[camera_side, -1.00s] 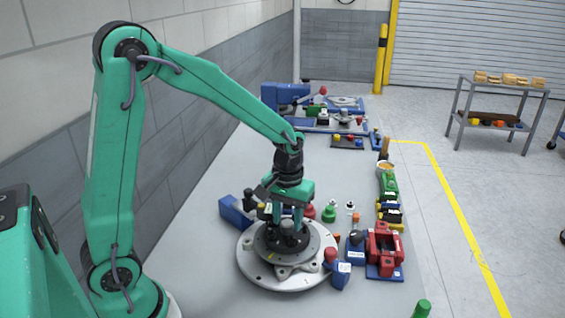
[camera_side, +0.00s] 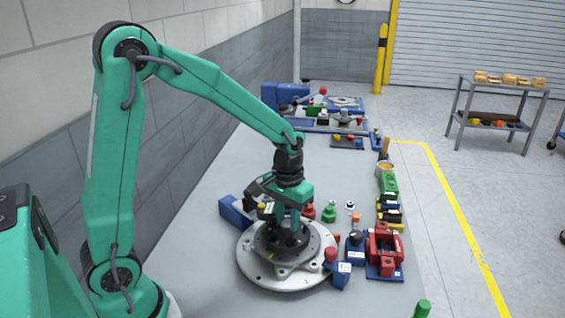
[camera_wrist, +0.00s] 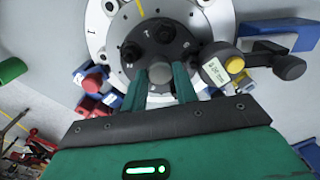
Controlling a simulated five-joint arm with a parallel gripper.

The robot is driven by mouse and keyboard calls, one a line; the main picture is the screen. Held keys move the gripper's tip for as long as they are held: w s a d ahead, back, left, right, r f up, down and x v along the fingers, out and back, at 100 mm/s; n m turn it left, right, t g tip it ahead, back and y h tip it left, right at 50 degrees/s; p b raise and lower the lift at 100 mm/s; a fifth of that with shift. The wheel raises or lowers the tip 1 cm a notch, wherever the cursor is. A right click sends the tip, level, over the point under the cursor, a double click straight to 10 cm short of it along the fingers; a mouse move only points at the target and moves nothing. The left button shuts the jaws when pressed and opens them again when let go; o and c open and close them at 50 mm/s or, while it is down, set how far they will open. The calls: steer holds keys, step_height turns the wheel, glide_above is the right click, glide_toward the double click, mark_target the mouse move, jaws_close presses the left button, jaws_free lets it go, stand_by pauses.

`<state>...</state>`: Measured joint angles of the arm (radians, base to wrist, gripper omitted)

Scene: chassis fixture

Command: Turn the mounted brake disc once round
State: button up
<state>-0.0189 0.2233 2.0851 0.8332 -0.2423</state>
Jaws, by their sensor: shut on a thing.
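The brake disc is a round silver plate (camera_side: 252,265) with a dark hub (camera_side: 270,245), mounted flat on the bench. In the wrist view the silver ring (camera_wrist: 98,30) surrounds the dark hub (camera_wrist: 160,35), which carries several round studs and a yellow mark. My gripper (camera_side: 290,230) points down over the hub. In the wrist view its two green fingers (camera_wrist: 167,84) are shut on a grey round knob (camera_wrist: 160,73) at the hub's near side. The fingers partly hide the knob.
A blue block with a red knob (camera_side: 340,274) stands at the disc's front right. A red clamp on a blue base (camera_side: 384,250) stands to the right. A blue block (camera_side: 233,210) lies behind left. The bench's right front is mostly clear.

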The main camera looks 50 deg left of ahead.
steer(key=shift+n, duration=2)
steer(key=shift+n, duration=1.5)
steer(key=shift+n, duration=1.7)
steer(key=shift+n, duration=1.7)
